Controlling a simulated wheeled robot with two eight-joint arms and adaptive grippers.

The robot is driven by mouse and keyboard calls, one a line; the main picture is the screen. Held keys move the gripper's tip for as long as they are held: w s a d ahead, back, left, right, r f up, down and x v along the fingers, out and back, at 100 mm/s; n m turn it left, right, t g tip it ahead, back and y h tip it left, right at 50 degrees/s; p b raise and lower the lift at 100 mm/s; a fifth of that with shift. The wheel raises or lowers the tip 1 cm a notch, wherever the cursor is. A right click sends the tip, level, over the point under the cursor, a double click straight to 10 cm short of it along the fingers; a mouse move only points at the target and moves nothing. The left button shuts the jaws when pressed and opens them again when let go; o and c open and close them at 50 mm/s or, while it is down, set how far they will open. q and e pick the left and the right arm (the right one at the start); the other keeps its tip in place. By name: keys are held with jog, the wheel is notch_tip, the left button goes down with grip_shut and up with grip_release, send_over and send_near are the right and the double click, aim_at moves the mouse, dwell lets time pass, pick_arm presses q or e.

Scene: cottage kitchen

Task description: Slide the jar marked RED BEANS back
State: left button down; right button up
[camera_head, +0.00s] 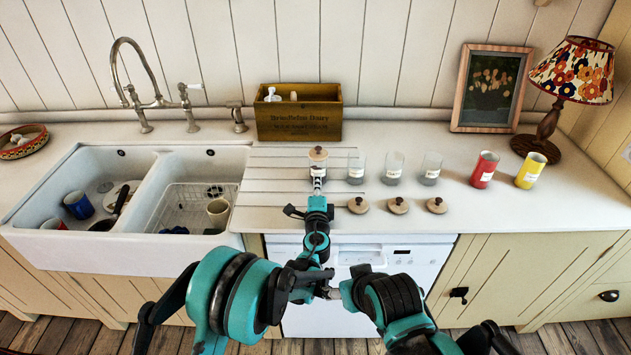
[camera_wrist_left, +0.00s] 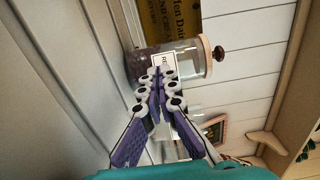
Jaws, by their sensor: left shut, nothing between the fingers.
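A clear glass jar (camera_head: 319,167) with a wooden lid and a white label stands upright on the counter, in front of the wooden crate. In the left wrist view the jar (camera_wrist_left: 190,58) shows dark contents at its base and a knobbed lid; only the start of its label is readable. My left gripper (camera_head: 317,190) is shut and empty, with its fingertips in front of the jar's label side. In the left wrist view the fingertips (camera_wrist_left: 160,76) overlap the label; I cannot tell whether they touch. My right gripper is not visible.
Several glass jars stand nearby, including one (camera_head: 356,168) just right of the lidded jar. Loose wooden lids (camera_head: 398,206) lie in front. A wooden crate (camera_head: 299,121) stands behind. A red can (camera_head: 484,170), a yellow can (camera_head: 530,171) and a lamp (camera_head: 571,75) are right; a sink (camera_head: 130,247) is left.

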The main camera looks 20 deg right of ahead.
pick_arm(q)
jog(key=shift+s+r, duration=0.1)
jog(key=shift+s, duration=0.05)
jog(key=x, duration=1)
jog(key=shift+w+b, duration=0.25)
jog(key=shift+b, duration=0.05)
jog(key=shift+s, duration=0.1)
